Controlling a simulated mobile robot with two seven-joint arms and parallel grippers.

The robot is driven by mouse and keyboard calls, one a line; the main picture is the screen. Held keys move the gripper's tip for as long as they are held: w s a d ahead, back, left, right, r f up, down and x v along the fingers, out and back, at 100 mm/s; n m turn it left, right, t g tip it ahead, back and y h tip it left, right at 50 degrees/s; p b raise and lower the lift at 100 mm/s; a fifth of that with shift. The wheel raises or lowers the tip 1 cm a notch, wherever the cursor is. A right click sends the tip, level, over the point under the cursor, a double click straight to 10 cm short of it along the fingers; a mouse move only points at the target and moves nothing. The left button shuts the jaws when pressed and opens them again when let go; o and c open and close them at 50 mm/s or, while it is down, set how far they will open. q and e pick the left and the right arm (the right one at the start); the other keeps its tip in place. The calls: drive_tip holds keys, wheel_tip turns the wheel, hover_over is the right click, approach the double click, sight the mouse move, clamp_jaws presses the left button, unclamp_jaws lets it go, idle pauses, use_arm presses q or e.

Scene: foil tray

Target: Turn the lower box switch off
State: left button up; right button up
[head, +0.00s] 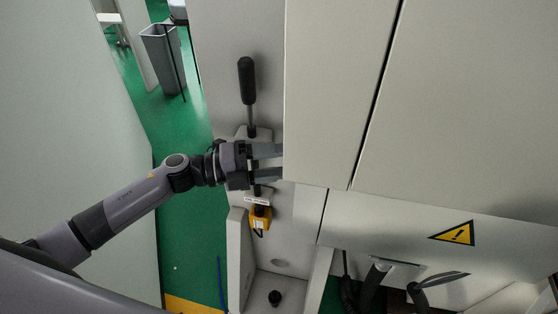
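A small yellow box (260,219) with a dark top part is on the grey machine side, below a small white label; it looks like the lower box switch, but its switch position is too small to tell. My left gripper (277,162) is just above it in the head view, with its two fingers pointing right and spread apart. Nothing shows between the fingers. Their tips reach the edge of the large pale panel, and I cannot tell whether they touch it. My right gripper is not in view.
A black-handled lever (247,82) stands upright just above my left gripper. Large pale cabinet panels (333,85) fill the right, with a yellow warning sign (456,233). A black knob (274,298) and dark cables are at the bottom. A grey bin (162,58) stands on green floor.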

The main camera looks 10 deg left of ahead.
use_arm(q)
drive_tip(key=b+v, duration=0.1)
drive_tip(key=v, duration=0.5)
drive_tip(key=shift+a, duration=0.2)
drive_tip(key=shift+s, duration=0.1)
drive_tip(key=s+a+f+n+t+y, duration=0.1)
drive_tip(key=s+f+n+y, duration=0.6)
drive_tip(key=f+n, duration=0.4)
drive_tip(key=s+a+f+n+t+y, duration=0.2)
drive_tip(key=s+f+n+y, duration=0.5)
drive_tip(key=n, duration=1.1)
wheel_tip(320, 180, down, 4)
drive_tip(key=s, duration=0.3)
drive_tip(key=shift+r, duration=0.1)
drive_tip(key=c, duration=0.3)
drive_tip(key=shift+d, duration=0.1)
